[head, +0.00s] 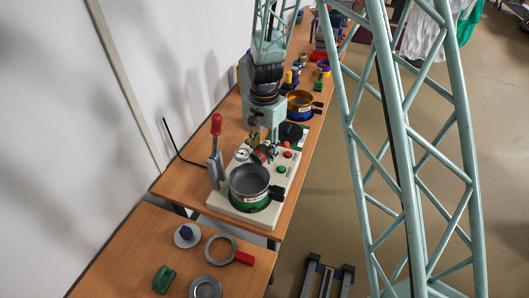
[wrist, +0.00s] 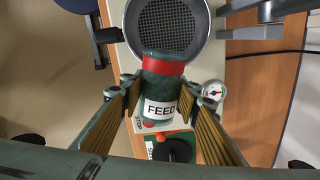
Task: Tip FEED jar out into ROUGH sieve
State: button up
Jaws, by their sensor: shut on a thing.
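The FEED jar (wrist: 165,88) is dark green with a red band and a white FEED label. My gripper (wrist: 159,98) is shut on it, one finger on each side. The grey sieve (wrist: 213,43) with a dark mesh floor lies just beyond the jar's red-banded end in the wrist view, and that end overlaps its rim there. In the head view, the sieve (head: 249,180) has a green band; its label is too small to read surely. The jar (head: 262,152) appears tilted behind the sieve under my gripper (head: 257,139). The jar's mouth and contents are hidden, and I see no powder falling.
The sieve sits on a cream machine base (head: 225,205) with a red-knobbed lever (head: 216,125), a gauge (head: 242,154) and buttons. A nearer table holds a green block (head: 164,279) and a round pan with red handle (head: 221,249).

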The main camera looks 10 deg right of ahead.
aim_at(260, 151)
jog(key=shift+a+r+t+h+b, duration=0.15)
jog(key=shift+t+h+b, duration=0.3)
jog(key=shift+b, duration=0.65)
jog(key=shift+s+a+r+t+h+b, duration=0.25)
jog(key=shift+t+h+b, duration=0.4)
jog(key=shift+b, duration=4)
jog(key=shift+s+a+r+t+h+b, duration=0.15)
jog(key=shift+r+t+h+b, duration=0.3)
jog(key=shift+b, duration=4.15)
jog(key=shift+s+a+t+h+b, duration=0.1)
jog(key=shift+s+t+h+b, duration=0.3)
jog(key=shift+b, duration=0.65)
jog(key=shift+a+r+t+h, duration=0.1)
jog(key=shift+r+t+h, duration=0.15)
jog(key=shift+t+h, duration=0.15)
jog(key=shift+s+a+t+h, duration=0.1)
jog(key=shift+a+t+h, duration=0.05)
jog(key=shift+t+h, duration=0.15)
jog(key=shift+s+a+r+t+h, duration=0.1)
jog(key=shift+s+r+t+h, duration=0.05)
jog(key=shift+t+h, duration=0.15)
jog(key=shift+r+t, duration=0.1)
jog(key=shift+t, duration=0.15)
jog(key=shift+w+d+g+y, duration=0.2)
jog(key=shift+d+g+y, duration=0.05)
jog(key=shift+g+y, duration=0.25)
